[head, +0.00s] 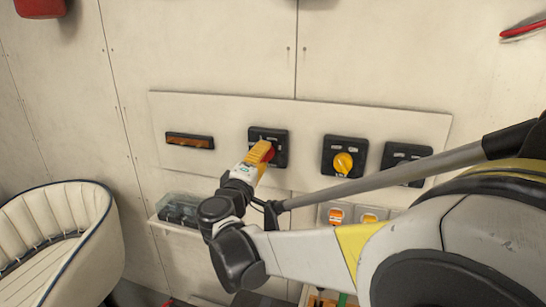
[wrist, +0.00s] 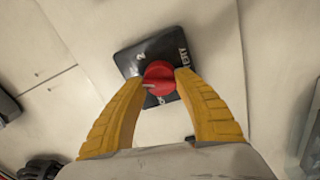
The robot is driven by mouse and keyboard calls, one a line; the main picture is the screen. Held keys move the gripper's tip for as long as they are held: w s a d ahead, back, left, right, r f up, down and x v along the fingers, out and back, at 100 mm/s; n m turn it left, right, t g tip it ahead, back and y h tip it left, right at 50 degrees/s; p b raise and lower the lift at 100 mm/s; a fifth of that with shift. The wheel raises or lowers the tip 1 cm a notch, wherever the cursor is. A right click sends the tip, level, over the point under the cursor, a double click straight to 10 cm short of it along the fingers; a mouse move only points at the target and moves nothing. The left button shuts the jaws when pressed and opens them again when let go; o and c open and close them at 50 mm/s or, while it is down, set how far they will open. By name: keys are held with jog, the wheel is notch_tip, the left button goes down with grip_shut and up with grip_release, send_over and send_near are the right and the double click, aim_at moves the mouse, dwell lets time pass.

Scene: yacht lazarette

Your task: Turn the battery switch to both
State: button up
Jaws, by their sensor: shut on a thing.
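The battery switch is a black square plate with a red round knob. In the wrist view, the red knob (wrist: 159,78) sits between the two yellow fingers of my gripper (wrist: 160,82), which is shut on it. The black plate (wrist: 142,53) shows white markings, with a "2" at its upper left; the others are too small or partly hidden to read surely. A pale pointer mark on the knob points to the left in the wrist view. In the head view, my gripper (head: 261,152) covers most of the knob, and the plate (head: 283,136) shows around it.
On the same pale wall panel are a black plate with a yellow knob (head: 343,163), another black plate (head: 407,152) partly behind my arm, and an amber-fronted black unit (head: 190,141). A clear-lidded box (head: 184,209) is below. A cream seat (head: 62,240) stands at lower left.

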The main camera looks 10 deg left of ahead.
jog(key=o, duration=1.2)
jog(key=shift+w, duration=0.1)
jog(key=shift+s, duration=0.2)
jog(key=s+a+f, duration=0.1)
jog(key=s, duration=1)
jog(key=shift+s+a, duration=0.3)
jog(key=shift+a, duration=0.05)
